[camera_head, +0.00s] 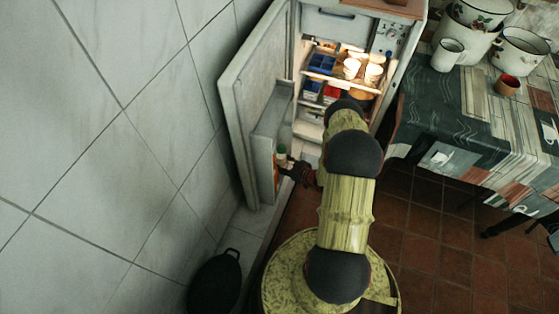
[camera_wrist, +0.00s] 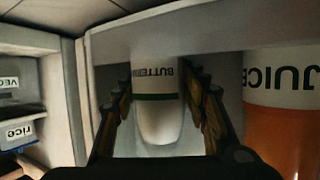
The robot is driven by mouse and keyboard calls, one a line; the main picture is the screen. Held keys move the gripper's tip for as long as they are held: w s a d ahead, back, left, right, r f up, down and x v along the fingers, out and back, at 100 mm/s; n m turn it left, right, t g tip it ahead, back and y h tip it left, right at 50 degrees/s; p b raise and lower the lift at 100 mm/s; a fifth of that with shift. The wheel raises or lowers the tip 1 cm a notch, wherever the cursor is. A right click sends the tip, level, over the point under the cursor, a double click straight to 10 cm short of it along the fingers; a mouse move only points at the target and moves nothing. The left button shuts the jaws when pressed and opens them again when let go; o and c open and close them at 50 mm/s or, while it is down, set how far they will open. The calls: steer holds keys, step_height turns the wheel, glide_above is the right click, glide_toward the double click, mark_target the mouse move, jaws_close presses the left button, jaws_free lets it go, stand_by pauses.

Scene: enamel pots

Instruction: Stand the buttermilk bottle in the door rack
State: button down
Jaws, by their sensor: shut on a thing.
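The buttermilk bottle (camera_wrist: 157,110), white with a dark green band and a partly hidden label, is between the fingers of my gripper (camera_wrist: 160,108) in the wrist view. The fingers press on both its sides. In the head view the bottle (camera_head: 281,151) shows as a small white and green shape beside my gripper (camera_head: 289,167), at the open fridge door. The door rack (camera_head: 269,128) runs along the door's inner side. The bottle is at the rack; I cannot tell whether its base rests on the rack floor.
An orange juice bottle (camera_wrist: 283,125) stands close on the right in the wrist view. The open fridge (camera_head: 340,50) holds blue crates (camera_head: 322,63) and white pots (camera_head: 352,68). A table (camera_head: 450,120) with enamel pots is at right. A black pan (camera_head: 215,282) is by the wall.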

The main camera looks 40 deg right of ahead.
steer(key=c, duration=0.9)
jaws_free()
steer(key=shift+s, duration=0.1)
steer(key=v, duration=1.2)
steer(key=shift+f, duration=0.1)
